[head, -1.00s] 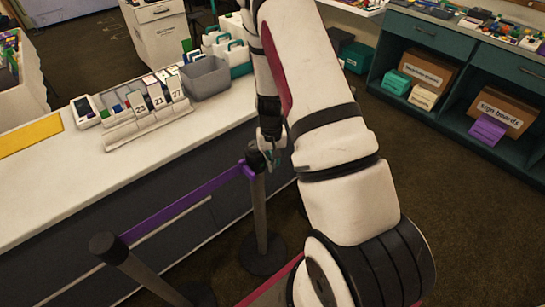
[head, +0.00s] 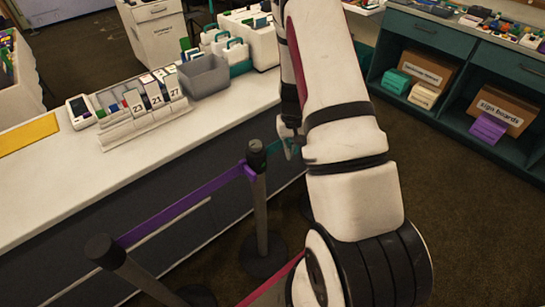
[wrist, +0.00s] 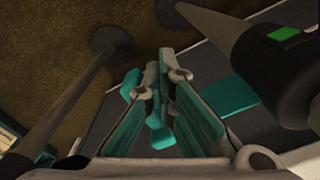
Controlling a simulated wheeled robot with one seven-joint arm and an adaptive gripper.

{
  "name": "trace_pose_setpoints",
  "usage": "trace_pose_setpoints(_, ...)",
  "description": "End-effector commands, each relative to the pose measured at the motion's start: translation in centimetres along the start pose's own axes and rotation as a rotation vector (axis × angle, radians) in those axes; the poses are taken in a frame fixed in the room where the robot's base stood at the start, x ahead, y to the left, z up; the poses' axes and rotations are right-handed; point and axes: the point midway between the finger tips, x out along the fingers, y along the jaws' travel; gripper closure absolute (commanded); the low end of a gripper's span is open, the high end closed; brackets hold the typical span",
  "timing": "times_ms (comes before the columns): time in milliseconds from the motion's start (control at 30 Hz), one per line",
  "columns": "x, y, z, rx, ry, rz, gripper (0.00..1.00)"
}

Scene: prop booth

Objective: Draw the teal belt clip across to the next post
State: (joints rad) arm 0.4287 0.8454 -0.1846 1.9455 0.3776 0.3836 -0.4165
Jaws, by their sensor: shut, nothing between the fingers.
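The near post (head: 260,210) stands mid-picture in the head view, and its black top fills the right of the wrist view (wrist: 275,65). A short teal strip (wrist: 230,98) shows beside that post top; I cannot tell clearly where its clip end is. Small teal bits also show by my fingers. My gripper (head: 290,143) is just right of the post top, apart from it and partly hidden by my arm. In the wrist view my gripper (wrist: 157,72) has its fingers together, with nothing held. Another post (wrist: 65,105) slants at the left there.
A purple belt (head: 190,200) runs from a front-left post (head: 105,250) to the near post. A white counter (head: 60,180) with a grey bin (head: 204,77) and number cards lies behind. Dark shelves (head: 440,75) stand right; carpet (head: 450,200) is clear before them.

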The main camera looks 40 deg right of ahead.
Motion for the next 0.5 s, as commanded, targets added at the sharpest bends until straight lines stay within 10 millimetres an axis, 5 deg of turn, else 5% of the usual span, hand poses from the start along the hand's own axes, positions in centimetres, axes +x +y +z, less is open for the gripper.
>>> trace_pose_setpoints(500,0.1,4.6,-2.7,0.005,0.002,0.002,1.0)
